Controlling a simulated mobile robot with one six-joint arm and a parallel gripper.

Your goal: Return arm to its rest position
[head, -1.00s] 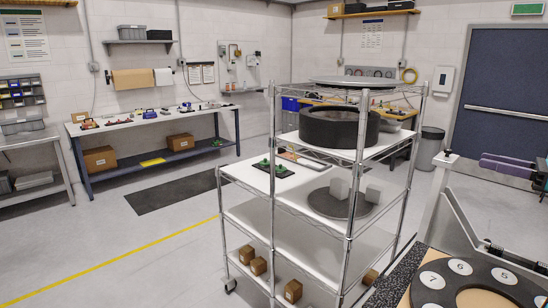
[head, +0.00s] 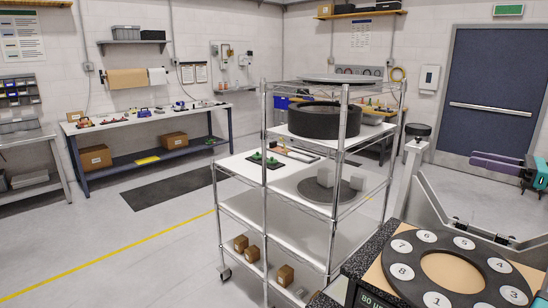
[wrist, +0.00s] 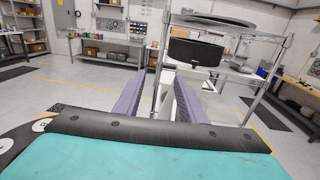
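My gripper (head: 476,163) shows at the right edge of the head view, with purple fingers pointing left and a teal body behind them. It is in the air, above and beyond the numbered ring fixture. In the wrist view the two purple fingers of my gripper (wrist: 160,82) stand apart with nothing held between them; a pale post shows beyond the gap. The black ring (head: 384,262) with white numbered discs lies on a tan board at the lower right. Part of the ring also shows at the left of the wrist view (wrist: 18,140).
A wire shelf cart (head: 265,206) stands left of the fixture, carrying a large black drum (head: 326,121) and pale blocks. A grey metal frame (head: 455,215) rises behind the ring. Open floor lies left of the cart, before a workbench (head: 145,121). A blue door (head: 495,90) is at the back right.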

